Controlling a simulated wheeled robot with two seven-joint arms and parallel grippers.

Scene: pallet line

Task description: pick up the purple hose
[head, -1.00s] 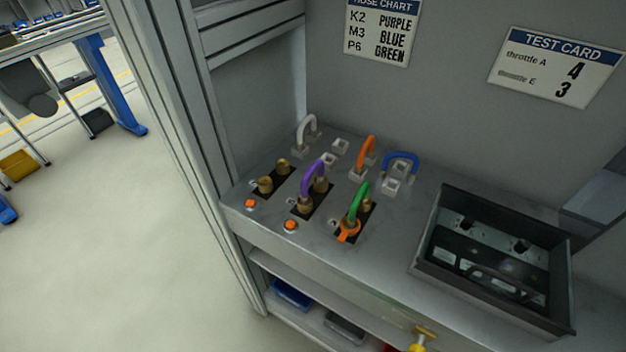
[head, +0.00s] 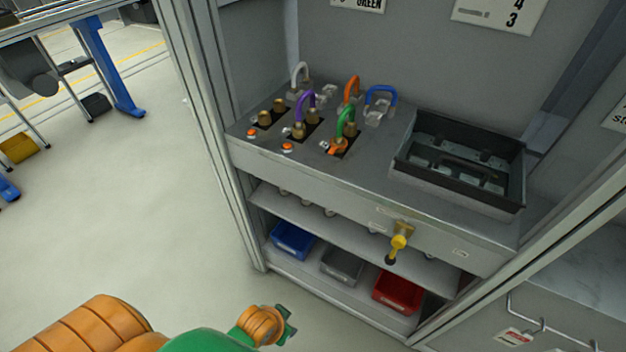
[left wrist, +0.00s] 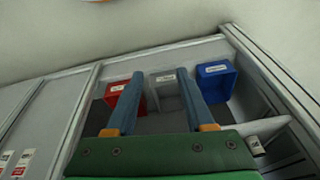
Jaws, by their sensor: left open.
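The purple hose (head: 299,106) is a short arched loop on the bench's top panel, its ends on the brass fittings of a black plate. A green hose (head: 346,119) stands to its right with an orange piece at its base. My left gripper (head: 289,325) is in the lower middle of the head view, well below and in front of the bench, apart from the hose. In the left wrist view its two fingers (left wrist: 156,98) are spread with nothing between them, and the purple hose is not visible there. My right gripper is not in view.
Grey, orange (head: 352,87) and blue (head: 381,93) hoses stand behind. A black tray (head: 407,178) sits at right. A yellow-handled valve (head: 400,241) sticks out of the front. Blue, grey and red bins (head: 398,292) are on the lower shelf. A frame post (head: 215,130) borders the left.

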